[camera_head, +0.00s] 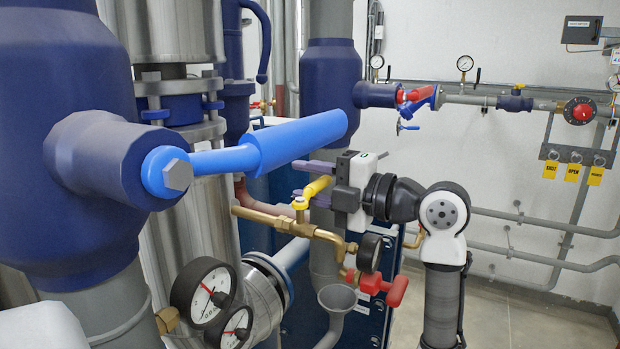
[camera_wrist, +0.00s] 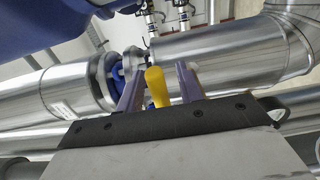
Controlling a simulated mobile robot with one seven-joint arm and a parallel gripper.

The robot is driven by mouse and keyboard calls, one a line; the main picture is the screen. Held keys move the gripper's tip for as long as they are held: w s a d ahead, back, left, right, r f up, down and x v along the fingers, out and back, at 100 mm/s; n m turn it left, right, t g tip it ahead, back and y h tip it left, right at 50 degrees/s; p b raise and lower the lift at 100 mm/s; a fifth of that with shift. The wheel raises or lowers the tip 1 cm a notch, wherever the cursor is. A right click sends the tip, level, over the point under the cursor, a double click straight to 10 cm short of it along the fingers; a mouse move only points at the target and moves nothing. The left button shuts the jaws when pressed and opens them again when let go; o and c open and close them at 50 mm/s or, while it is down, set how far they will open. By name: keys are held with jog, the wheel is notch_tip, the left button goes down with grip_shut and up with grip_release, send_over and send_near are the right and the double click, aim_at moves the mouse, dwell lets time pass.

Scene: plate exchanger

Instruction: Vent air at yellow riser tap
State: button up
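The yellow tap handle (camera_head: 318,187) sits on a brass fitting on a horizontal brass pipe (camera_head: 265,217), near the middle of the head view. It points up and to the right, toward my gripper body. My gripper (camera_head: 302,179) is open, with its two purple fingers reaching left on either side of the handle. In the wrist view the yellow handle (camera_wrist: 157,87) stands between the fingers of my gripper (camera_wrist: 160,73), with a visible gap on both sides. The tap's base is hidden in that view.
A large blue lever (camera_head: 300,140) extends just above my gripper. Below are a red-handled valve (camera_head: 385,287), a small gauge (camera_head: 369,252), a grey funnel (camera_head: 337,298) and larger gauges (camera_head: 204,291). A dark blue column (camera_head: 330,90) stands behind. Floor at right is clear.

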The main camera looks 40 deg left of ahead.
jog(key=shift+c, duration=0.2)
grip_shut()
jog(key=t+b, duration=0.1)
jog(key=d+m+t+b, duration=0.1)
jog(key=shift+w+f+t+y, duration=0.2)
jog(key=shift+f+t+y, duration=0.1)
jog(key=shift+w+d+r+m+t+b, duration=0.1)
jog(key=shift+d+m+t+b, duration=0.25)
jog(key=shift+m+t, duration=0.35)
jog(key=shift+w+d+r+m+t+b, duration=0.15)
jog(key=shift+m+t+b, duration=0.35)
jog(key=shift+t, duration=0.35)
jog(key=shift+d+r+m+t+b, duration=0.1)
jog(key=shift+d+m+t+b, duration=0.2)
jog(key=shift+m+t, duration=0.45)
jog(key=shift+o, duration=0.2)
grip_release()
